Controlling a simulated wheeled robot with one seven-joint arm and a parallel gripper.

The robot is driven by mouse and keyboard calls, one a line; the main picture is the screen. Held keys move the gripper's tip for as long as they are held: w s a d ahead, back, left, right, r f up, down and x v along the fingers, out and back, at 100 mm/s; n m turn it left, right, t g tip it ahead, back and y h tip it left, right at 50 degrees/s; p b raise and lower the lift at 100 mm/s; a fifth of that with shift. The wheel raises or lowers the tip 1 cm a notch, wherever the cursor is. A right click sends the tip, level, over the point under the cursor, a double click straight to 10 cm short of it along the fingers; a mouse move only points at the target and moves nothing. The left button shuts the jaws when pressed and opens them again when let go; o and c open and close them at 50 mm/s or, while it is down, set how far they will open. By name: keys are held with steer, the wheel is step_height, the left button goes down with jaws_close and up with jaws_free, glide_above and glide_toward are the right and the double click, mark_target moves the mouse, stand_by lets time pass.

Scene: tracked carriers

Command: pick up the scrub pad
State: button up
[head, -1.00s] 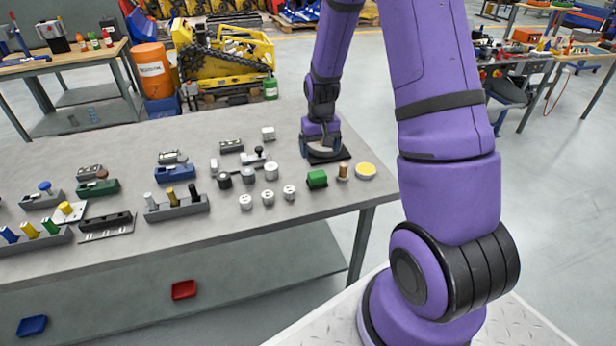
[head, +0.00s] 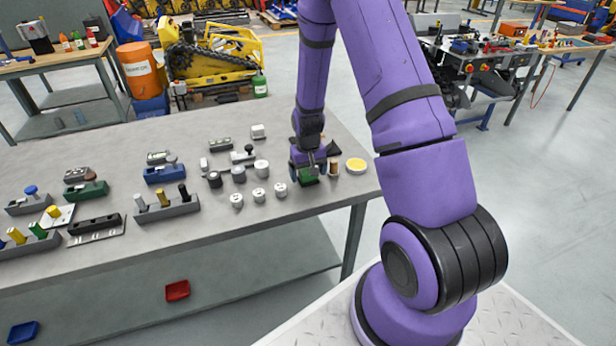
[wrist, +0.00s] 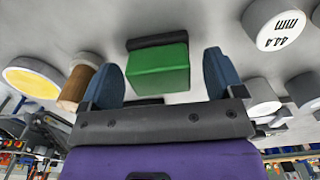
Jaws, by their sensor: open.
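The scrub pad looks to be the small green block (head: 308,181) near the right end of the workbench, partly hidden by my gripper in the head view. In the wrist view the green block (wrist: 158,70) has a dark strip along one side and lies between the two blue fingers. My gripper (head: 306,170) is open over it, pointing down. In the wrist view my gripper (wrist: 162,78) shows a gap between each finger and the block. I cannot tell how far the fingertips are above the bench.
A wooden-sided cylinder (head: 334,167) and a yellow-topped disc (head: 356,165) stand close on the right. White and grey cylinders (head: 260,195) stand on the left. A black piece (head: 333,147) lies just behind. The workbench (head: 250,226) has bare room along its front edge.

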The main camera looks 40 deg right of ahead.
steer(key=shift+c, duration=0.2)
steer(key=c, duration=1)
